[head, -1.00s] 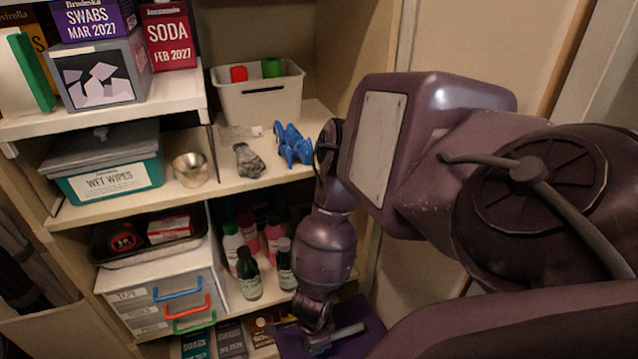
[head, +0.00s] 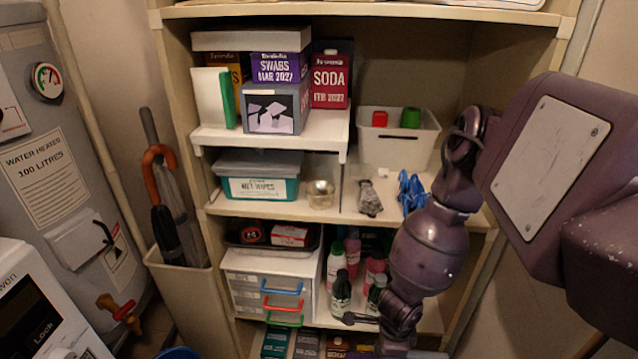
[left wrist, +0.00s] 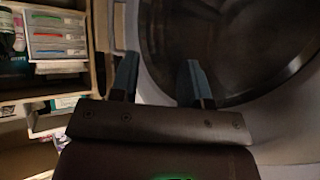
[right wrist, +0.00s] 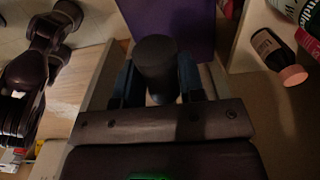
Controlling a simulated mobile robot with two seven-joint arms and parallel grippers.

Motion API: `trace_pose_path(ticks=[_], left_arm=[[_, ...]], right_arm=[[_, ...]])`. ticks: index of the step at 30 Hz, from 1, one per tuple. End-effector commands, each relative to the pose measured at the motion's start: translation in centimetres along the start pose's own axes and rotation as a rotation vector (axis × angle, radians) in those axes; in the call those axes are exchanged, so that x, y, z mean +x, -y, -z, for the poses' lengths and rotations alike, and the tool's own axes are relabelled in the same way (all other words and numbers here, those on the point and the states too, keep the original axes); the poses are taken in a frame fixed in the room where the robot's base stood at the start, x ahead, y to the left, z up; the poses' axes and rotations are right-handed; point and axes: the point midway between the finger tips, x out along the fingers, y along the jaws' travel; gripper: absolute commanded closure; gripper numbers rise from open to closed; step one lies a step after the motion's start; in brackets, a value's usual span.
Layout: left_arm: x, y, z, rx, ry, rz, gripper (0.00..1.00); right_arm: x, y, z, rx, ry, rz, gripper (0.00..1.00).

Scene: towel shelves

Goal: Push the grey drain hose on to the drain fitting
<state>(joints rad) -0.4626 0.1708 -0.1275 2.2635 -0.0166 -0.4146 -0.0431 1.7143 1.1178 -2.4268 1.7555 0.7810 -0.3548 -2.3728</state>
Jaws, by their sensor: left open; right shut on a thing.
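My right gripper (right wrist: 157,85) is shut on a dark, round-ended cylinder (right wrist: 157,60), seen in the right wrist view. I cannot tell whether this is the grey drain hose. In the head view my right arm reaches down in front of the shelves; a thin dark rod (head: 359,318) shows beside its lower end. My left gripper (left wrist: 160,78) is open and empty, in front of a large dark round door (left wrist: 235,45) with a pale rim. My left arm is out of the head view. I cannot make out the drain hose or the drain fitting in any view.
The shelf unit (head: 270,207) holds boxes, bottles, a white bin (head: 395,140) and a drawer box (head: 265,270). A water heater (head: 55,130) with a red tap (head: 120,312), a white appliance (head: 45,320) and an umbrella bin (head: 185,290) stand at left. A purple panel (right wrist: 175,25) lies beyond the right gripper.

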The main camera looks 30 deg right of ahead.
Motion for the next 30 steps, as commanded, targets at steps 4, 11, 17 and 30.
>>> trace_pose_path(ticks=[4,11,17,30], left_arm=[[0.0,0.0,-0.1,0.0,0.001,0.0,0.57],[0.3,-0.3,-1.6,0.017,0.029,-0.005,0.57],[0.7,-0.6,-1.1,0.053,0.005,-0.009,0.57],[1.6,-0.8,0.2,0.078,-0.089,-0.014,0.57]], right_arm=[[0.1,0.0,0.0,0.0,0.0,0.0,0.88],[3.5,-0.3,0.3,0.002,-0.008,-0.009,0.88],[8.0,-0.4,0.4,0.002,-0.01,-0.011,0.88],[15.6,-0.2,0.2,0.001,-0.004,-0.004,0.88]])
